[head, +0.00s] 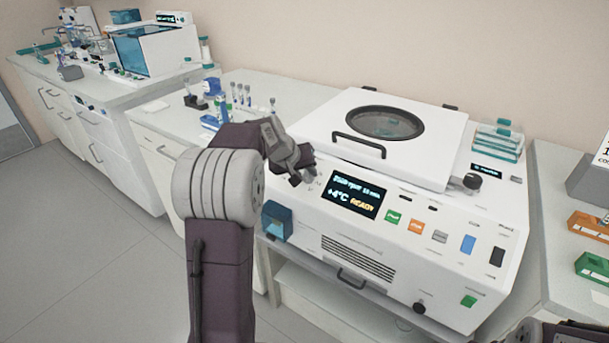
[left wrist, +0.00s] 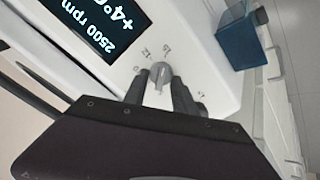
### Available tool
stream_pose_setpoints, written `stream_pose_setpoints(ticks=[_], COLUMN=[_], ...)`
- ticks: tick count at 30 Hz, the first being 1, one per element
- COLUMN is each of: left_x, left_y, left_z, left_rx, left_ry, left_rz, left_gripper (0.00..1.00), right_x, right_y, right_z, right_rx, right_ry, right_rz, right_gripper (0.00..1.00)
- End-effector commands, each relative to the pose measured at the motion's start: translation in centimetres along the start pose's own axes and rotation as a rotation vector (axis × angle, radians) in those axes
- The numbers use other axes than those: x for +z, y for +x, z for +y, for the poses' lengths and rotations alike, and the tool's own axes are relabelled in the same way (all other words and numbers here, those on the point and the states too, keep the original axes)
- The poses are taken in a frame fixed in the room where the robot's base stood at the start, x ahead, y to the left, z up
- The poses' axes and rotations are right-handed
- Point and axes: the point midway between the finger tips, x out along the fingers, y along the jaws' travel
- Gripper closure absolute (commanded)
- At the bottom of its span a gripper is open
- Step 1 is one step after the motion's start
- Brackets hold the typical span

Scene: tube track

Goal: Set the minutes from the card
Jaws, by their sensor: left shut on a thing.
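The white centrifuge (head: 400,240) stands on the bench with its lid closed. Its display (head: 354,196) reads 2500 rpm, +4°C and READY; the minutes figure is too small to read surely. My left gripper (head: 301,172) is at the panel, left of the display. In the left wrist view its fingers (left wrist: 158,88) are shut on a small grey dial knob (left wrist: 159,73) with numbers printed around it, 12 and 15 among them. The fingers hide part of the knob and scale. A white card (head: 602,150) is cut off at the right edge; only part of its print shows.
A blue box (head: 277,221) is on the centrifuge's front left corner. Coloured buttons (head: 415,227) lie right of the display. Tubes in a rack (head: 240,96) stand behind my left arm. Orange (head: 588,226) and green (head: 594,267) trays sit at the right. Part of my right arm shows at the lower right.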

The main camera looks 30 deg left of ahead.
Motion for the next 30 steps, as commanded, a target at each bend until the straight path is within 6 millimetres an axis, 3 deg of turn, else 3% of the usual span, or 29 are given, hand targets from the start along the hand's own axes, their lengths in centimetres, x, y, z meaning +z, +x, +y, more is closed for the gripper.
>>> stream_pose_setpoints(ticks=[14, 15, 17, 26, 30], left_x=[0.3, 0.3, 0.2, 0.1, -0.1], left_y=[0.1, 0.1, 0.1, -0.1, -2.0], left_z=[0.0, 0.0, 0.0, 0.0, 0.1], left_rx=[0.0, 0.0, 0.0, 0.001, 0.001], left_ry=[0.014, 0.013, 0.013, 0.013, 0.012], left_rz=[-0.008, -0.008, -0.008, -0.003, 0.001], left_gripper=[1.0, 0.62, 0.47, 0.47, 0.47], right_x=[0.0, 0.0, 0.0, 0.0, 0.0], right_y=[0.1, 0.1, 0.1, 0.1, -0.4], right_z=[0.0, 0.0, 0.0, 0.0, 0.0], right_rx=[0.0, 0.0, 0.0, 0.0, 0.0], right_ry=[0.0, 0.0, 0.0, 0.0, 0.0], right_rz=[0.0, 0.0, 0.0, 0.0, 0.0], right_gripper=[0.64, 0.64, 0.64, 0.64, 0.64])
